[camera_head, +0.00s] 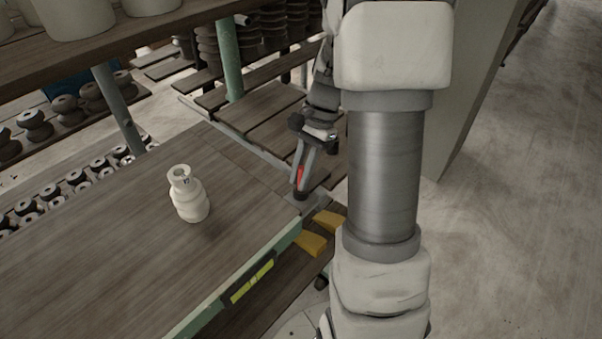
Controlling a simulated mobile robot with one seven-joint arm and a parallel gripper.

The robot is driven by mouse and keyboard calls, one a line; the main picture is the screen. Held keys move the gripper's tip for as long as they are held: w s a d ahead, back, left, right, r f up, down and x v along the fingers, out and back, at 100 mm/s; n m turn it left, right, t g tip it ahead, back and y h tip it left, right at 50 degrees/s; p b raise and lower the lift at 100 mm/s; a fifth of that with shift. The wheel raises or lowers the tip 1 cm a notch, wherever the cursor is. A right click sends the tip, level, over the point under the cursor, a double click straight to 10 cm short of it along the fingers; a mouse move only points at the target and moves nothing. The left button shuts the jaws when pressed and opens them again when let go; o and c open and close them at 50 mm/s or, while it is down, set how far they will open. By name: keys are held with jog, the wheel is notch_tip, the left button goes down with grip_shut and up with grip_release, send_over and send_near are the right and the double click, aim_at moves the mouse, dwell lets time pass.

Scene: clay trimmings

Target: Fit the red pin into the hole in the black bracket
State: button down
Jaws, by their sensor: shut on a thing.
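My gripper (302,182) points down over the far right corner of the wooden table (110,240). Its fingers are shut on the red pin (300,174), and only a small red strip shows between them. A small dark piece (301,195), likely the black bracket, sits at the table corner just below the fingertips. Its hole cannot be made out. I cannot tell whether the pin's lower end is in the hole or above it.
A white ceramic piece (187,196) stands on the table. A black and yellow-green item (252,281) is at the green front edge. Yellow blocks (310,243) lie beside the corner. Shelves with stacked ceramics surround the back and left. Bare floor (520,200) is right.

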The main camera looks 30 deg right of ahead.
jog(key=c, duration=0.8)
grip_release()
jog(key=shift+f, duration=0.1)
